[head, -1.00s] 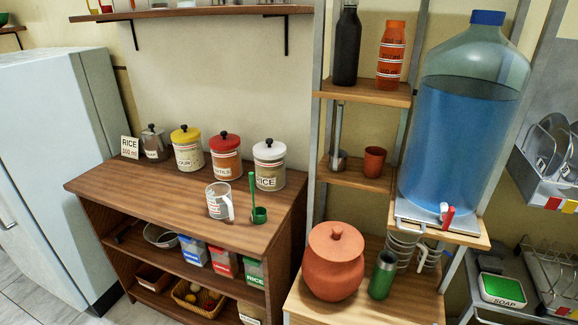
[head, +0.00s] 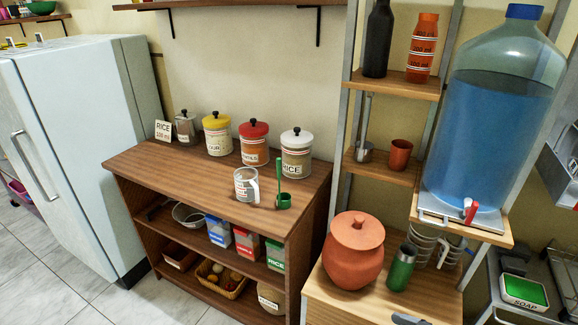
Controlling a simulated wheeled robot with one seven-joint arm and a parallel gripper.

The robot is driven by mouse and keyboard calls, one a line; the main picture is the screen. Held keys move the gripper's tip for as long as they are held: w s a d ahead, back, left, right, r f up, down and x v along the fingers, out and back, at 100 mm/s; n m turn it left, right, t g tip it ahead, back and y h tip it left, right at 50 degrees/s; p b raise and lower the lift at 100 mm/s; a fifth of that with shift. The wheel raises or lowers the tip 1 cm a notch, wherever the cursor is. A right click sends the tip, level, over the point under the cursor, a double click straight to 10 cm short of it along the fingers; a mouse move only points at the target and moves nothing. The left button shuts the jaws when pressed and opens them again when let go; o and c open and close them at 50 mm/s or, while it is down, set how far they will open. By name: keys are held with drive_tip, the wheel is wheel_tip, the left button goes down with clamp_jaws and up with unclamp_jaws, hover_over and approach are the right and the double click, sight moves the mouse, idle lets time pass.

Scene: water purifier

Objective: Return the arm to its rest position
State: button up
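Grey shapes (head: 410,320) poke in at the bottom edge of the head view, in front of the wooden stand. They look like the end of my arm, but almost all of it is cut off by the frame. I cannot tell whether my gripper is open or shut, or whether it holds anything.
A wooden cabinet (head: 225,178) carries labelled canisters, a measuring cup (head: 246,185) and a green scoop (head: 284,199). A stand at right holds a clay pot (head: 353,252), a green tumbler (head: 401,270) and the water dispenser (head: 480,140). A fridge (head: 75,150) is at left; floor (head: 165,305) shows beside it.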

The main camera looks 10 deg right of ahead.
drive_tip(key=s+a+r+m+g+h, duration=0.3)
drive_tip(key=s+a+r, duration=0.35)
drive_tip(key=r, duration=0.55)
drive_tip(key=s+a+r+m+g+h, duration=0.15)
drive_tip(key=s+a+r+h, duration=0.45)
drive_tip(key=r, duration=0.6)
wheel_tip(320, 180, up, 14)
drive_tip(key=a+y+p, duration=0.1)
drive_tip(key=p, duration=1.3)
drive_tip(key=shift+w+r+m+p, duration=0.2)
drive_tip(key=shift+w+m+p, duration=0.15)
drive_tip(key=shift+w+p, duration=0.1)
